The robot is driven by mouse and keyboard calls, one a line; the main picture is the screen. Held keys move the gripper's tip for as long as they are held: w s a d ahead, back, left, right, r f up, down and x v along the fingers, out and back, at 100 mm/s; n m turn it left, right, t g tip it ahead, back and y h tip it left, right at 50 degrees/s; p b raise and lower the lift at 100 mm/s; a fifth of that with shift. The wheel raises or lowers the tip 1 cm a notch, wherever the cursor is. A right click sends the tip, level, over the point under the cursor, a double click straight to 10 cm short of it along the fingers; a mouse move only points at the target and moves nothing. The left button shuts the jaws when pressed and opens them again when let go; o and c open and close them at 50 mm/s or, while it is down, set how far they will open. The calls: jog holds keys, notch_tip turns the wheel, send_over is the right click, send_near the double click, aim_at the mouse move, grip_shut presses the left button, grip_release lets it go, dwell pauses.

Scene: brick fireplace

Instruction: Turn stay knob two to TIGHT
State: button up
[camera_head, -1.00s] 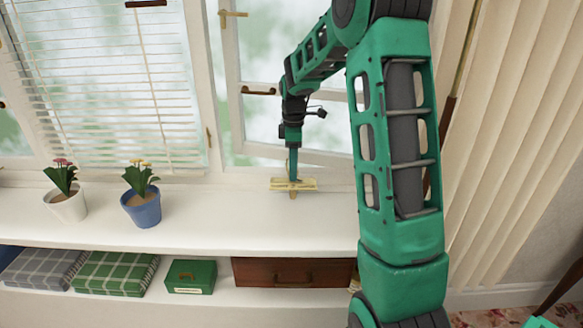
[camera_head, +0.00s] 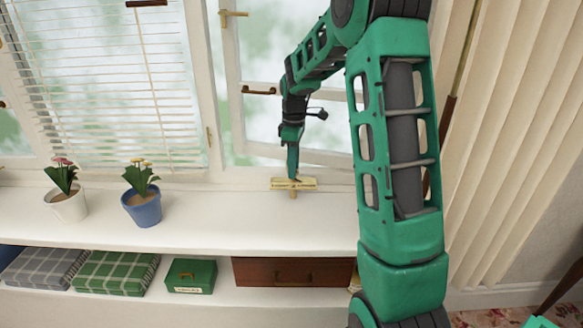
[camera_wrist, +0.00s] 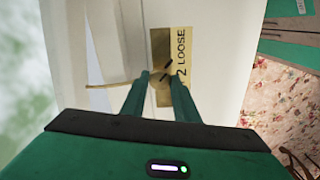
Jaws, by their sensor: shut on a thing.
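The brass plate for stay knob two (camera_head: 307,184) lies on the white sill below the open window. In the wrist view the plate (camera_wrist: 159,42) reads "2 LOOSE" along its right part. Any TIGHT marking is hidden or too small to read. My gripper (camera_head: 293,177) points down onto the middle of the plate. In the wrist view its two green fingers (camera_wrist: 163,77) come close together over the plate, shut on the knob. The fingers hide most of the knob, so I cannot tell its exact angle.
A blue pot (camera_head: 142,208) and a white pot (camera_head: 69,207) with flowers stand left on the sill. The open window sash (camera_head: 262,153) is behind my gripper. A green box (camera_head: 190,276) and a brown drawer (camera_head: 290,272) are below. Pale curtains (camera_head: 510,130) hang right.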

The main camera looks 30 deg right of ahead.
jog(key=m, duration=0.5)
jog(key=shift+w+d+r+m, duration=0.1)
jog(key=shift+m, duration=0.2)
jog(key=m, duration=0.9)
jog(key=shift+m, duration=2.7)
jog(key=shift+w, duration=0.1)
jog(key=o, duration=1.1)
jog(key=shift+a, duration=0.2)
jog(key=shift+c, duration=0.2)
jog(key=shift+d, duration=0.1)
jog(key=shift+r, duration=0.1)
